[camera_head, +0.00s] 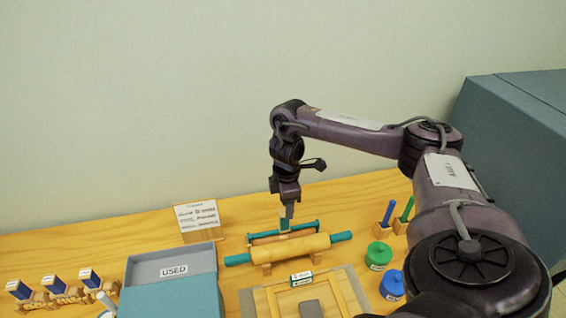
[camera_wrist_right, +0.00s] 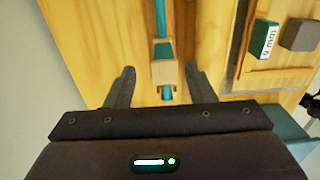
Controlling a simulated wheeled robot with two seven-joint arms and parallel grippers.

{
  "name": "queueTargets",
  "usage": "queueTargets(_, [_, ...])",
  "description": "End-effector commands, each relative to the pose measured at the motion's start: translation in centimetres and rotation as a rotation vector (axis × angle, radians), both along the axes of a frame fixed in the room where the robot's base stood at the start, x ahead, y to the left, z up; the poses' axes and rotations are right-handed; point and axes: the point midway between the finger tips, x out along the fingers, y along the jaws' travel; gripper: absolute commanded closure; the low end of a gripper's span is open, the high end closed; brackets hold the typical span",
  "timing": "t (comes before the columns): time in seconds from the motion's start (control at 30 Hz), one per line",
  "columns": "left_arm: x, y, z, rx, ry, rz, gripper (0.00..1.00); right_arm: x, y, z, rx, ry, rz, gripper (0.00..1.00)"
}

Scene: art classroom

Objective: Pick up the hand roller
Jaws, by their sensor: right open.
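A slim teal bar (camera_head: 305,226) with a wooden part under it, which looks like the hand roller, lies behind a thick rolling pin (camera_head: 295,246). A small block of wood and teal stands up at its middle. In the right wrist view the teal bar (camera_wrist_right: 160,18) runs away from this block (camera_wrist_right: 163,72). My right gripper (camera_head: 287,212) points down over the bar, partly hiding the block. Its two fingers (camera_wrist_right: 161,78) are open, one on each side of the block, with gaps visible. My left gripper is not in view.
The rolling pin with teal handles rests on a wooden cradle just in front. A grey-blue USED box (camera_head: 170,290), a label card (camera_head: 198,217), green (camera_head: 378,256) and blue (camera_head: 392,286) jars and a wooden board (camera_head: 345,288) surround it. The wall (camera_head: 130,100) is behind.

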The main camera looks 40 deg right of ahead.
Motion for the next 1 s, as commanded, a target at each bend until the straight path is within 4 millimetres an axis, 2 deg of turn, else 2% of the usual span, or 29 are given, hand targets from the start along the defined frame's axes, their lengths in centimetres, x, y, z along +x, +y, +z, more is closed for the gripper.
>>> queueTargets(0.23, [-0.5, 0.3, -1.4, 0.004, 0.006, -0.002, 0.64, -0.1, 0.9, -3.7, 0.002, 0.004, 0.001, 0.51])
queueTargets(0.4, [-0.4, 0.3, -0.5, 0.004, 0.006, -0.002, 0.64, 0.0, 0.8, -5.0, 0.0, 0.001, 0.0, 0.51])
queueTargets(0.67, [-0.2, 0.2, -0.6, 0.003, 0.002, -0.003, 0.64, 0.0, 0.8, -5.3, 0.0, -0.001, 0.001, 0.51])
queueTargets(1.0, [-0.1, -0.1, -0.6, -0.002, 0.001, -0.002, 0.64, 0.0, 0.8, -5.3, 0.0, -0.001, 0.0, 0.95])
